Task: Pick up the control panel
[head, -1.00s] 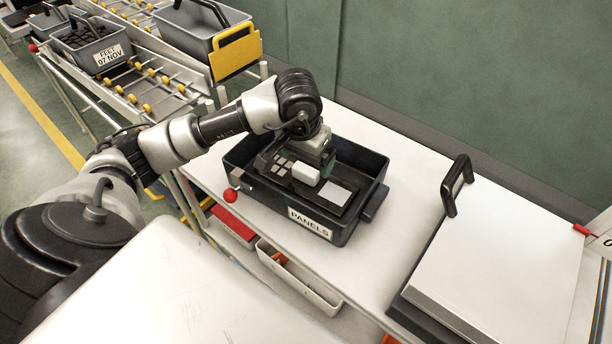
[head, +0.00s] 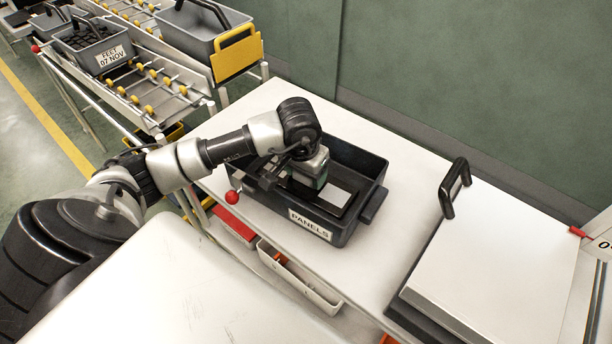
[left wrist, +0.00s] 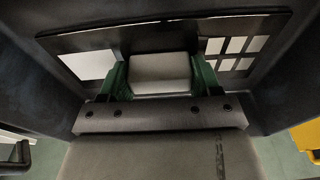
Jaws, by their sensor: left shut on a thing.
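The control panel (head: 334,196) is a flat dark plate with a white screen, a white raised block and several light keys. It lies inside the dark bin labelled PANELS (head: 310,225); I cannot tell whether it touches the bin floor. My left gripper (head: 308,181) points down into the bin over the panel's middle and hides its block and most keys in the head view. In the left wrist view, the green fingers of the left gripper (left wrist: 161,80) are shut on either side of the white block of the control panel (left wrist: 88,65). My right gripper is not in view.
The bin stands on a white table (head: 400,170) against a green wall. A large white slab with a black handle (head: 455,187) is at the right. A red knob (head: 232,197) is by the bin's left. Roller racks with grey bins (head: 95,48) are at the upper left.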

